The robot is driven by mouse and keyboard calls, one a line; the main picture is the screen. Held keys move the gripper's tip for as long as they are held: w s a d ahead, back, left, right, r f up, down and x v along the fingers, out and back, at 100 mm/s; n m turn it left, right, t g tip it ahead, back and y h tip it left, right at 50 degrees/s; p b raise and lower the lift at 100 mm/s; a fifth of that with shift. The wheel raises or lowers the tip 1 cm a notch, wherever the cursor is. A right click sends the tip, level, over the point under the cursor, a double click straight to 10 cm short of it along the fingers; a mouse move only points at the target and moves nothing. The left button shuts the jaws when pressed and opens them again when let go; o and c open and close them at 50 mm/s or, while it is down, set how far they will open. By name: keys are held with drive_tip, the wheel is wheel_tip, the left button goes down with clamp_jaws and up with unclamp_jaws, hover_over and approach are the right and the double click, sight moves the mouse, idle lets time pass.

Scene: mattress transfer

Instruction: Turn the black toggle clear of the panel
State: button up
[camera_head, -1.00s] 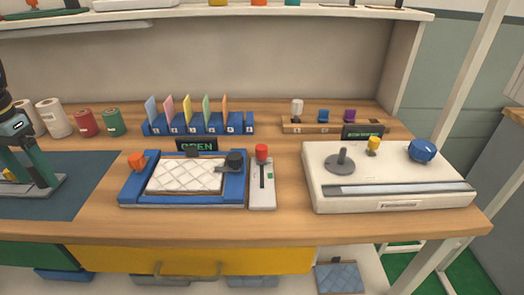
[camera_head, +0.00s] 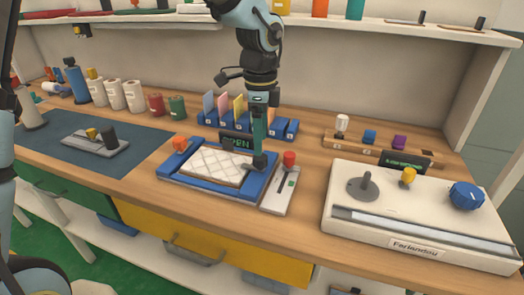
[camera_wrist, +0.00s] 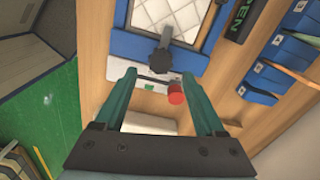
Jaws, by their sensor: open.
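The black toggle (camera_head: 260,161) sits on the right side of the blue frame (camera_head: 181,184). In the wrist view the black toggle (camera_wrist: 159,61) has a grey bar that reaches over the edge of the white quilted panel (camera_wrist: 178,17). In the head view this panel (camera_head: 215,166) lies flat inside the frame. My gripper (camera_head: 258,146) points down above the toggle and partly covers it. In the wrist view my gripper's (camera_wrist: 157,78) green fingers are spread apart, with the toggle just beyond their tips and nothing held.
A lit OPEN sign (camera_head: 236,142) and a blue card rack (camera_head: 283,127) stand behind. A white machine (camera_head: 350,205) is at the right.

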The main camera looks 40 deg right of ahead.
drive_tip(key=shift+f, duration=2.45)
drive_tip(key=shift+a, duration=0.1)
clamp_jaws()
